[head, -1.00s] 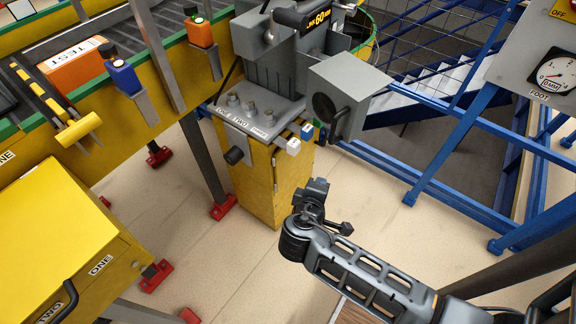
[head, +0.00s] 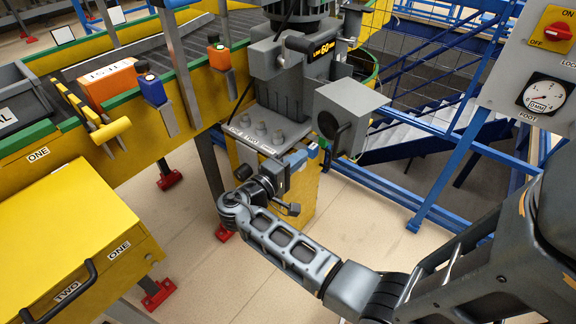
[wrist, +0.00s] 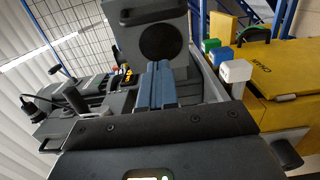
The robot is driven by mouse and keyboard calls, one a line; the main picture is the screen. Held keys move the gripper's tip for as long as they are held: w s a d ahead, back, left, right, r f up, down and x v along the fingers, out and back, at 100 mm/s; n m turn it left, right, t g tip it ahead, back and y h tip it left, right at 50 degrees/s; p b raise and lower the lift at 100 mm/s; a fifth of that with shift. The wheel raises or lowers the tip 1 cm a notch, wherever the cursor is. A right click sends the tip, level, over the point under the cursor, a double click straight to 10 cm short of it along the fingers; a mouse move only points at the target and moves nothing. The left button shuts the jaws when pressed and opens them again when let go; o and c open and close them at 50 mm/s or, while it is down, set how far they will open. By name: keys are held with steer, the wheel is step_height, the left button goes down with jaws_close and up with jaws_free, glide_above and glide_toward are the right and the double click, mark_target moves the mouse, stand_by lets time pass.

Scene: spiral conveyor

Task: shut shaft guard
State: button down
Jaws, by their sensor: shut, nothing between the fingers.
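A grey box-shaped cover with a dark round patch, which looks like the shaft guard (head: 352,103), stands out to the right of the grey machine head (head: 278,85). It appears swung open. In the wrist view the guard (wrist: 174,22) rises beyond my fingers, with a dark bar handle near its top. My gripper (head: 297,158) is shut and empty, low in front of the machine and below left of the guard. In the wrist view its blue-grey fingertips (wrist: 155,80) point toward the guard, and a gap seems to remain. The guard's hinge is not clear.
White, green and blue blocks (wrist: 235,71) stand just right of my fingers. A yellow box (wrist: 275,70) is beyond them. A yellow cabinet (head: 75,225) stands at left. Blue railing (head: 440,190) and a gauge panel (head: 535,85) are at right.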

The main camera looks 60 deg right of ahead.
steer(key=s+d+p, duration=0.1)
steer(key=s+d, duration=0.3)
steer(key=d, duration=0.1)
steer(key=shift+s+d, duration=0.2)
steer(key=shift+s, duration=0.15)
steer(key=shift+p, duration=0.3)
